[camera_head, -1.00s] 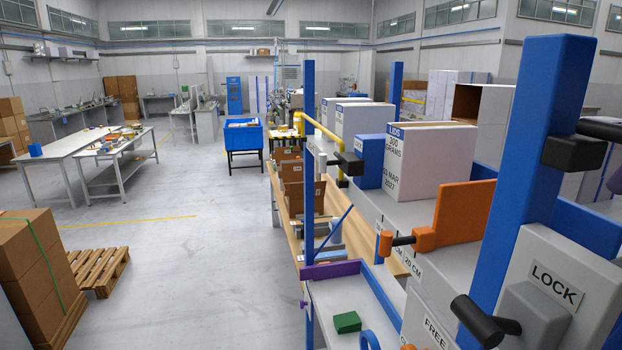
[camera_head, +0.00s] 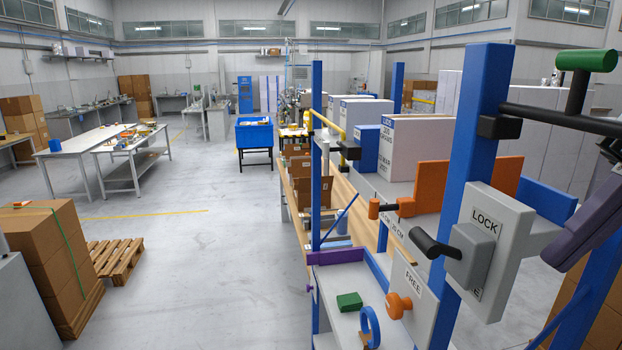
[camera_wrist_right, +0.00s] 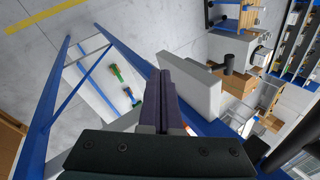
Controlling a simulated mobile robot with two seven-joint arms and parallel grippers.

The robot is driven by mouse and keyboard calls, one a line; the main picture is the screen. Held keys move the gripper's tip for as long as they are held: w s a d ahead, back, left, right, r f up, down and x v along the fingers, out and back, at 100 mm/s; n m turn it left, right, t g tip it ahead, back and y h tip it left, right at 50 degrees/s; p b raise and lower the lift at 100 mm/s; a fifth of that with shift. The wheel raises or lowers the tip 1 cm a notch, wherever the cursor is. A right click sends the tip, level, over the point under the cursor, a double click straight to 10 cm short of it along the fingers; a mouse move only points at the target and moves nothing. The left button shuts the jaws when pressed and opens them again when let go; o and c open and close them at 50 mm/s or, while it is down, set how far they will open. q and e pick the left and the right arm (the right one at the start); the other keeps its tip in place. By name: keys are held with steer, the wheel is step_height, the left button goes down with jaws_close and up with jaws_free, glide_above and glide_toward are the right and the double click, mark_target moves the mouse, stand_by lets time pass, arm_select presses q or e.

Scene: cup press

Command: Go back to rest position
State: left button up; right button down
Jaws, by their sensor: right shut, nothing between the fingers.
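My right gripper (camera_head: 562,254) is at the right edge of the head view, right of the LOCK panel (camera_head: 505,255) and apart from it. Its dark purple fingers are shut with nothing between them. In the right wrist view the closed fingers (camera_wrist_right: 168,75) point past a light grey panel with a black handle (camera_wrist_right: 190,85). A green-gripped handle (camera_head: 586,60) on a black bar stands above my right gripper in the head view. My left gripper is in neither view now.
A blue post (camera_head: 468,160) stands left of my right gripper. A tray with a green block (camera_head: 349,301) and a blue ring (camera_head: 370,326) lies lower down, beside an orange knob (camera_head: 398,305). An orange clamp block (camera_head: 432,185) is behind. Open floor (camera_head: 200,270) is at left.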

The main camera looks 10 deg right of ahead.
steer(key=w+d+f+h, duration=0.2)
steer(key=d+f+h, duration=0.35)
steer(key=d, duration=0.45)
steer(key=d+r+n+h, duration=0.1)
steer(key=d+r+h, duration=0.3)
steer(key=d+h, duration=0.75)
steer(key=s+a+f+n+t+y, duration=0.1)
steer(key=s+a+f+n+y, duration=0.1)
steer(key=s+a+f+y, duration=0.35)
steer(key=s+a+f+n+t+y, duration=0.1)
steer(key=s+a+f+n+y, duration=0.15)
steer(key=a+f, duration=0.6)
steer(key=s+a+r+y, duration=0.2)
steer(key=s+a+y, duration=0.1)
steer(key=s+a, duration=1)
steer(key=a, duration=0.3)
steer(key=shift+a+r+y, duration=0.15)
steer(key=shift+r+y, duration=0.05)
steer(key=shift+y, duration=0.1)
